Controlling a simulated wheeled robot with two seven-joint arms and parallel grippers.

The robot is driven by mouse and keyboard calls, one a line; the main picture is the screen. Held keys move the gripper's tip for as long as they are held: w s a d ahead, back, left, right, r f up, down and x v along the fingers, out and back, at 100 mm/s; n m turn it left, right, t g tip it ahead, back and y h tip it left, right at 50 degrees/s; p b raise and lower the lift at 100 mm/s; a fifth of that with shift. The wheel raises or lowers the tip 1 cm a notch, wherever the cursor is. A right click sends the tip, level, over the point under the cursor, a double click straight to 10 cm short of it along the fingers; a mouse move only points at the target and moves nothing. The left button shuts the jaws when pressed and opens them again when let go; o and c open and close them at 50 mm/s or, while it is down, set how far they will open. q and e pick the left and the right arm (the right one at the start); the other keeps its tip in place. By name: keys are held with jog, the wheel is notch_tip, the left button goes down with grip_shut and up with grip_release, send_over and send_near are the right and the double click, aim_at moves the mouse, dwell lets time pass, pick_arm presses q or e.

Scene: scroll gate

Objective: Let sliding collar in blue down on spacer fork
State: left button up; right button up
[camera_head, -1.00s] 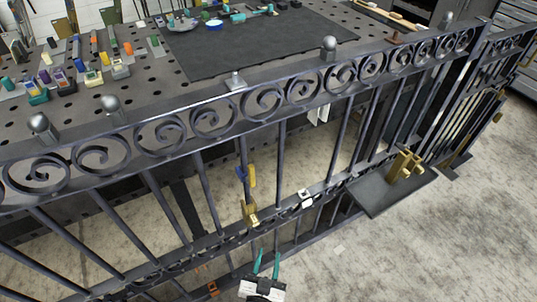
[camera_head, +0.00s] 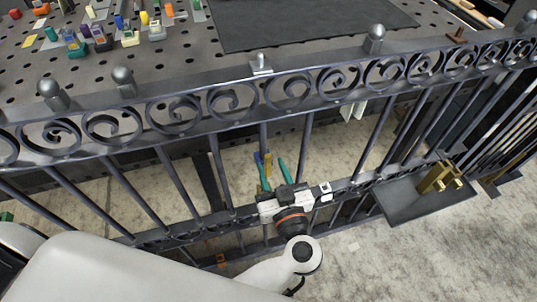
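A small blue part (camera_head: 258,158), which looks like the sliding collar, sits by an upright bar of the dark gate. A yellow part (camera_head: 268,161) is close beside it. My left gripper (camera_head: 271,163) reaches up to the gate from below, its two teal fingers apart. The fingers stand around the yellow part in this view; I cannot tell whether they touch anything. The gripper body covers the rail below, and the brass piece that showed there earlier is hidden. I cannot make out the spacer fork for certain. My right gripper is not in view.
The gate's scroll-work top rail (camera_head: 185,112) crosses the whole view, with upright bars beneath. A dark shelf (camera_head: 405,204) with a brass fitting (camera_head: 440,177) juts out at the right. A perforated table (camera_head: 185,55) with small coloured parts stands behind. Floor at the lower right is clear.

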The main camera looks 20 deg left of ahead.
aim_at(269, 161)
pick_arm(q)
jog(key=shift+x, duration=1.95)
grip_shut()
